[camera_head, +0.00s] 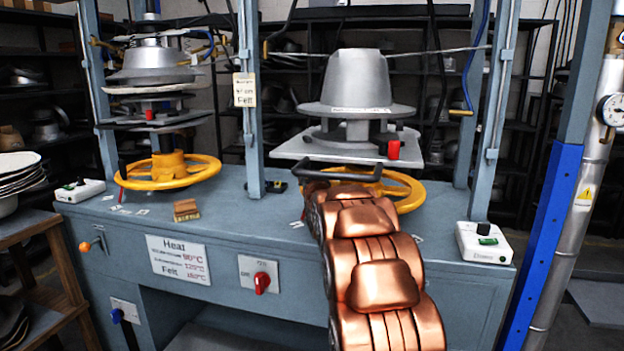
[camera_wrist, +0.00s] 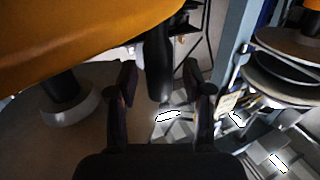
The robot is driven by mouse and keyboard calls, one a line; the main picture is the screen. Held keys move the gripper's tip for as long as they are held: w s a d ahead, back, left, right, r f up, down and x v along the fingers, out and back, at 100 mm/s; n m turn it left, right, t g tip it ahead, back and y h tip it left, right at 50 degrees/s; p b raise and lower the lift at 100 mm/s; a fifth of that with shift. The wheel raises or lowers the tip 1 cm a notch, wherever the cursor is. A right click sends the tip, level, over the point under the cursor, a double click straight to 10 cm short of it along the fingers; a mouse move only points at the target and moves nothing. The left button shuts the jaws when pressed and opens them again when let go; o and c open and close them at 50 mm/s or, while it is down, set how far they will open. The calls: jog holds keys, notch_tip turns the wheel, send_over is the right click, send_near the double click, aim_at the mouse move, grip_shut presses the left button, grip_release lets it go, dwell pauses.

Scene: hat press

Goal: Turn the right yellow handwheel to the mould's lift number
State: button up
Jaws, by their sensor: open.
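The right yellow handwheel (camera_head: 411,190) sits on the press bench below the silver hat mould (camera_head: 358,85); my copper arm hides its left and front parts. The mould's brim has a small label, too small to read. In the wrist view, the handwheel's yellow rim (camera_wrist: 90,35) fills the upper left. A dark handle (camera_wrist: 157,68) stands out from the rim. My gripper (camera_wrist: 162,88) is open, one finger on either side of the handle in the picture. I cannot tell whether either finger touches it. The head view hardly shows my fingers.
A left yellow handwheel (camera_head: 170,170) stands under a second mould stack. A Heat/Felt sign (camera_head: 178,260) and a red knob (camera_head: 262,282) are on the bench front. A white switch box (camera_head: 484,242) sits at the right. Grey posts (camera_head: 249,100) rise beside the moulds.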

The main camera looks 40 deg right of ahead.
jog(key=v, duration=1.1)
jog(key=shift+s+a, duration=0.2)
jog(key=shift+s, duration=0.1)
dwell(0.3)
jog(key=s+a+f+n+g+y, duration=0.1)
jog(key=s+a+f+g+y, duration=0.25)
jog(key=s+a+f, duration=0.4)
jog(key=s+a+f+n+g+y, duration=0.1)
jog(key=s+a+f+g+y, duration=0.25)
jog(key=a+f, duration=0.65)
jog(key=s+a+f+n+g, duration=0.1)
jog(key=s+a+g, duration=0.3)
jog(key=s, duration=0.5)
jog(key=s+a+f+n+g+y, duration=0.1)
jog(key=s+a+g, duration=0.1)
jog(key=s+a, duration=0.6)
jog(key=s+a+f+n+g, duration=0.15)
jog(key=s+g, duration=0.25)
jog(key=s, duration=0.7)
jog(key=s+a+r+g+p, duration=0.1)
jog(key=s+a+r, duration=0.1)
jog(key=s, duration=0.3)
notch_tip(320, 180, up, 22)
jog(key=s+p, duration=0.1)
jog(key=p, duration=2)
jog(key=shift+s+f, duration=0.15)
jog(key=shift+s, duration=0.2)
